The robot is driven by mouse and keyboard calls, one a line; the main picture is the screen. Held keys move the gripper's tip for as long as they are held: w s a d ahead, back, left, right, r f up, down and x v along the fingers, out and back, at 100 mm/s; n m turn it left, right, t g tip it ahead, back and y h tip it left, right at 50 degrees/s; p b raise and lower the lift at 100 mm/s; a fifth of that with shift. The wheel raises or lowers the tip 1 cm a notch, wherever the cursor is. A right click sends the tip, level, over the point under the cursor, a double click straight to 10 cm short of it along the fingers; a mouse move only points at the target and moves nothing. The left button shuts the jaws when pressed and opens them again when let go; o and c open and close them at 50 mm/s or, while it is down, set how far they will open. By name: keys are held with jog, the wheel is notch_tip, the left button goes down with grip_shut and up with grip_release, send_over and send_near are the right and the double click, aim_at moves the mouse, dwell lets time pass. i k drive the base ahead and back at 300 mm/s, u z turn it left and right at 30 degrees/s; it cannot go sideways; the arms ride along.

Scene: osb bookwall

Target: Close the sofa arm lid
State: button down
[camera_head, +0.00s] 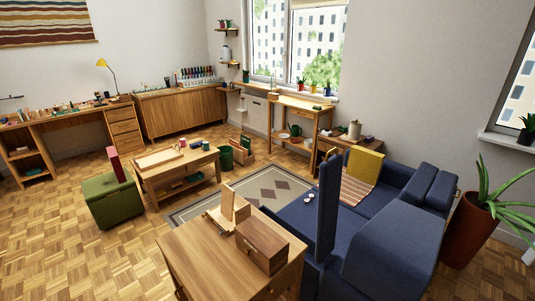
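The dark blue sofa (380,215) stands at the right of the head view. A tall, narrow dark blue panel (327,210) stands upright at the sofa's near left end. It looks like the sofa arm lid, raised open. Its lower end meets the sofa arm (312,276), which is partly hidden behind the wooden table. I cannot see into the arm from here. My gripper is not in view.
A wooden table (190,265) in front holds a wooden box (262,246) and a small wooden stand (234,204), close to the panel. A green ottoman (112,201) and low table (180,170) stand farther left. Parquet floor (120,260) is clear at lower left.

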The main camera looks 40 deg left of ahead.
aim_at(330, 169)
jog(key=u, duration=1.3)
jog(key=i, duration=0.4)
jog(key=u, duration=0.05)
